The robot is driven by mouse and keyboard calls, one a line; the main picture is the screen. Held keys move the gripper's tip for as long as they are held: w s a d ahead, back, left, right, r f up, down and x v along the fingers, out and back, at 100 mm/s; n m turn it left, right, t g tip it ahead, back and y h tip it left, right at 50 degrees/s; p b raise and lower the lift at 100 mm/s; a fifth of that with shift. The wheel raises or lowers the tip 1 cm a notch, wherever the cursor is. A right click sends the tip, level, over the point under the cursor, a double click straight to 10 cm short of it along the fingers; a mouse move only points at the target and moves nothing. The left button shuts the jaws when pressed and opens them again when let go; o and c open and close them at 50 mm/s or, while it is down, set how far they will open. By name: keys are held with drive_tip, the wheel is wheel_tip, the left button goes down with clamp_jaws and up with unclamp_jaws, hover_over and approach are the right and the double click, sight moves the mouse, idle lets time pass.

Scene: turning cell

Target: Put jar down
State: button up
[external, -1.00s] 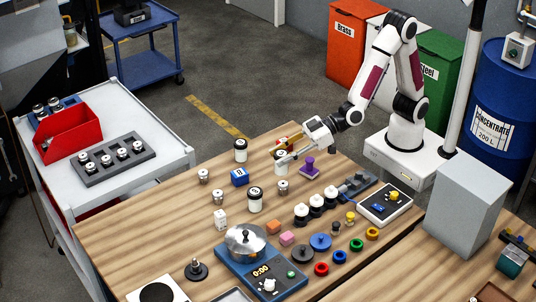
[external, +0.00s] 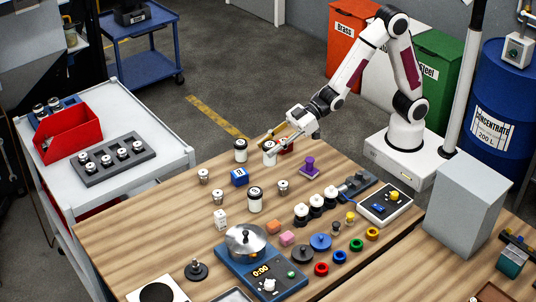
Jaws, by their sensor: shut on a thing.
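A white jar (external: 269,159) is in my gripper (external: 267,145) near the back corner of the wooden table (external: 330,190). The fingers are shut on it near its top and partly hide it. The jar looks upright. I cannot tell whether its base touches the table. A similar white jar with a dark lid (external: 240,156) stands to its left, apart from it. Another such jar (external: 255,205) stands nearer the front.
A red thing (external: 287,148) sits partly hidden behind my gripper. Bare wood lies between these.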

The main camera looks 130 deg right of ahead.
drive_tip(key=s+d+r+n+y, duration=0.1)
drive_tip(key=s+d+r, duration=0.2)
drive_tip(key=d, duration=0.5)
drive_tip(key=s+d+r, duration=0.3)
drive_tip(key=d, duration=0.5)
drive_tip(key=s+a+f+n+y, duration=0.2)
drive_tip(key=s+n+y, duration=0.3)
drive_tip(key=s, duration=0.6)
drive_tip(key=shift+s+a+g+y, duration=0.3)
drive_tip(key=shift+a+g+y, duration=0.1)
drive_tip(key=shift+a+y, duration=0.15)
drive_tip(key=shift+f, duration=0.1)
wheel_tip(320, 180, down, 6)
drive_tip(key=shift+f+h, duration=0.2)
drive_tip(key=shift+h, duration=0.05)
drive_tip(key=shift+f, duration=1.75)
